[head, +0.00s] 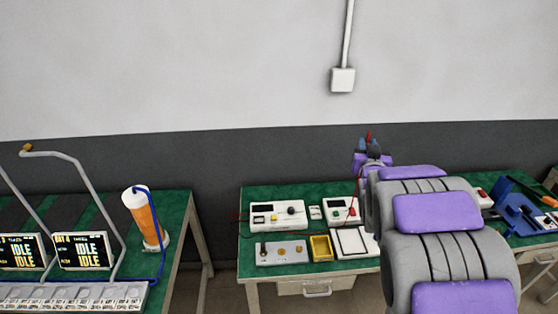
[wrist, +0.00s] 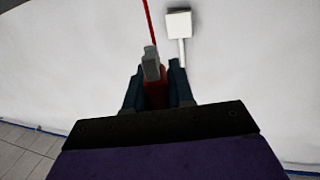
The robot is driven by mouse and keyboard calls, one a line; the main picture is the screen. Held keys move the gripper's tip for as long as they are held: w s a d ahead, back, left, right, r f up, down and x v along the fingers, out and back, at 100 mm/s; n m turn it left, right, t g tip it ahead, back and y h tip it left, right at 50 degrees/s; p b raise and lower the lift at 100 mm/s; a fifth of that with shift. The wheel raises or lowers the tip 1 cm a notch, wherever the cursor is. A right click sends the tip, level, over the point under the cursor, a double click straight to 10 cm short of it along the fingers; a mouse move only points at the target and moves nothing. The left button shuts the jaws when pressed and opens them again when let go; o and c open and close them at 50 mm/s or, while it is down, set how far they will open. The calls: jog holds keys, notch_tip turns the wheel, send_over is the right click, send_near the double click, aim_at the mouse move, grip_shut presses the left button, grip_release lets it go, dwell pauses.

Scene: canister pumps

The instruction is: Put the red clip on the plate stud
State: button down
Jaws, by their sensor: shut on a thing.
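My gripper (head: 367,146) is raised above the back of the right green bench in the head view, partly hidden behind my arm. In the wrist view my gripper (wrist: 156,75) is shut on the red clip (wrist: 156,94), which has grey jaws at its tip. A red lead runs up from it. The red clip (head: 368,135) shows as a small red tip in the head view. A light grey plate (head: 272,258) with several small fittings lies at the bench's front left, well below and left of my gripper. Which fitting is the stud is too small to tell.
White instrument boxes (head: 277,214) stand behind the plate on the green bench (head: 252,192). A yellow tray (head: 321,247) and a white framed panel (head: 352,242) lie right of the plate. Blue equipment (head: 518,214) stands far right. A wall box (head: 343,80) hangs above.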

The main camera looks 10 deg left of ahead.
jog(key=s+a+f+n+y, duration=0.1)
jog(key=s+a+f, duration=0.2)
jog(key=a+f, duration=0.8)
jog(key=s+a+f+y, duration=0.1)
jog(key=s+a+f, duration=0.1)
jog(key=a+f, duration=0.95)
jog(key=s+a+f+n+y, duration=0.1)
jog(key=s+a+f, duration=0.2)
jog(key=s+f, duration=0.5)
jog(key=s+a+f+y, duration=0.1)
jog(key=s+a+f, duration=0.3)
jog(key=s+f, duration=0.5)
jog(key=s, duration=0.3)
jog(key=shift+a+n+g, duration=0.3)
jog(key=shift+n, duration=0.1)
jog(key=a+x, duration=0.1)
jog(key=x, duration=0.3)
jog(key=a+b+x, duration=0.1)
jog(key=x, duration=0.4)
jog(key=a+f+x, duration=0.1)
jog(key=x, duration=0.4)
jog(key=shift+s+a, duration=0.15)
jog(key=shift+s, duration=0.1)
jog(key=f, duration=0.1)
jog(key=w+f+b, duration=0.1)
jog(key=f, duration=0.1)
jog(key=shift+w+a, duration=0.1)
jog(key=shift+a, duration=0.1)
jog(key=shift+a+f, duration=0.1)
jog(key=shift+f, duration=0.1)
